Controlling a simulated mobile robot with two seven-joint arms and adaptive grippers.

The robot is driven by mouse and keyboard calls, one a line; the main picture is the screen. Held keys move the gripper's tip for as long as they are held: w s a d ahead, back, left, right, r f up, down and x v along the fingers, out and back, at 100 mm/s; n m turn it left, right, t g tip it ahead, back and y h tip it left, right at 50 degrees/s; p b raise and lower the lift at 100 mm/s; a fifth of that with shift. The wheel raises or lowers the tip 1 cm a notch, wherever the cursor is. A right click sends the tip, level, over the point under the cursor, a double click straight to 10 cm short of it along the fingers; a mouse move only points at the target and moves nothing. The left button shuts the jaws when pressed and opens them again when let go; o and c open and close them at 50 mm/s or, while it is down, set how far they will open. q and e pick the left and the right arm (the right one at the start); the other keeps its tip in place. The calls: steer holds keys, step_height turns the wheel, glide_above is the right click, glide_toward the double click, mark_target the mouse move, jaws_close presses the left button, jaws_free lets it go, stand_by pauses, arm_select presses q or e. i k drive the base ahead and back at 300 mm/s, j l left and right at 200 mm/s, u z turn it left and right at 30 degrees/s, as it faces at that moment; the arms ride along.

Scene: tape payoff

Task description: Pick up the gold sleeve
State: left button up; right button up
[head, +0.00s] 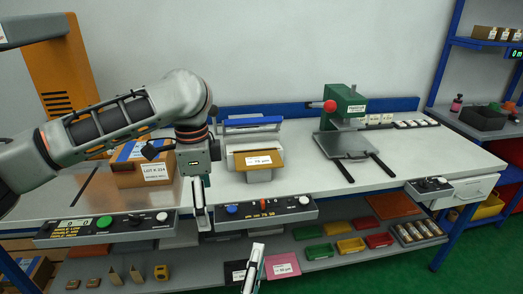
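The gold sleeve (260,171) is a flat gold-tan piece with a white label. It lies at the front of a white machine with a blue lid (252,121), in the middle of the bench. My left gripper (199,202) hangs down to the left of the sleeve, apart from it, at the bench's front edge. It shows almost edge-on, so its opening is unclear. My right gripper (253,268) shows at the bottom edge, below and well apart from the sleeve. Its fingers appear as a narrow pale and black strip, and its opening is unclear.
A labelled cardboard box (129,178) stands left on the bench, partly behind my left arm. A green press (344,107) stands right of the machine. A control panel (262,212) lines the front edge. Pink (282,266) and black (235,272) labelled pieces lie on the lower shelf.

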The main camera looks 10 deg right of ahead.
mark_target(259, 159)
steer(key=i+l, duration=0.25)
steer(key=i, duration=0.25)
steer(key=i+l, duration=0.3)
steer(key=i, duration=0.15)
